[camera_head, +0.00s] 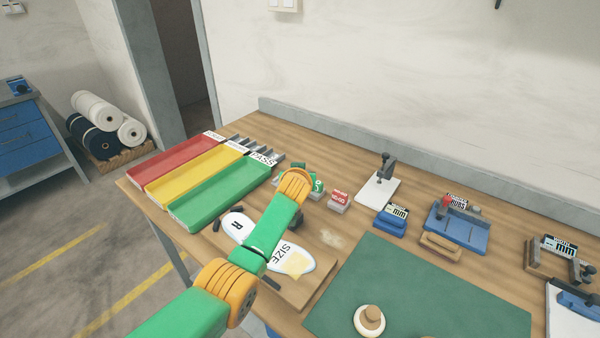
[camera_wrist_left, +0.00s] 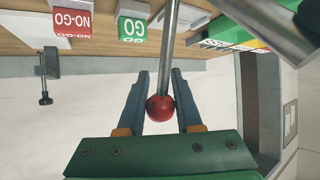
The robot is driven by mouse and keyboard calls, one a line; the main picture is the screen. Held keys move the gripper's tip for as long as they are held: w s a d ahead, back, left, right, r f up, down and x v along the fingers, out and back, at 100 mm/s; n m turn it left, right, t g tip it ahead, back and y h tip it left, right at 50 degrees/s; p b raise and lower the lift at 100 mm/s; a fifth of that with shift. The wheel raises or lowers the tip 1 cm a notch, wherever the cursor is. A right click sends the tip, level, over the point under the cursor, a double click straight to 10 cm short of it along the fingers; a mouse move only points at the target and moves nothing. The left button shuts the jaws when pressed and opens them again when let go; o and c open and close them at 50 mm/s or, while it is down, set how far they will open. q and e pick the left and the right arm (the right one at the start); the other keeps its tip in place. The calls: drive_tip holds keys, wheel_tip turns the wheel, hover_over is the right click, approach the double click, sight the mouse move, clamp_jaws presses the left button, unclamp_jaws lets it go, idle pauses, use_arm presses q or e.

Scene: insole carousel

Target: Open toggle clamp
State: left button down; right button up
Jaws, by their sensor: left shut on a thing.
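The toggle clamp's lever is a bare metal rod (camera_wrist_left: 171,45) with a red ball knob (camera_wrist_left: 160,109) in the left wrist view. My left gripper (camera_wrist_left: 160,88) has its two fingers on either side of the knob and is shut on it. In the head view my green and orange left arm covers the gripper and most of the clamp. Under the arm a white insole marked R and SIZE (camera_head: 236,226) lies on a wooden fixture board (camera_head: 316,287). My right gripper is not in view.
Red (camera_head: 175,160), yellow (camera_head: 190,178) and green (camera_head: 215,198) trays stand at the left. NO-GO (camera_head: 338,202) and GO (camera_head: 318,186) blocks lie behind the arm. A green mat (camera_head: 430,300) with a wooden-knobbed stamp (camera_head: 370,319) is at front right. Blue gauges stand behind it.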

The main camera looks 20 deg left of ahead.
use_arm(q)
drive_tip(key=shift+f, duration=0.6)
drive_tip(key=c, duration=0.7)
unclamp_jaws()
drive_tip(key=shift+o, duration=0.5)
drive_tip(key=shift+w, duration=0.25)
drive_tip(key=shift+r, duration=0.1)
drive_tip(key=shift+s+r, duration=0.1)
drive_tip(key=p+v, duration=0.1)
drive_tip(key=v, duration=0.6)
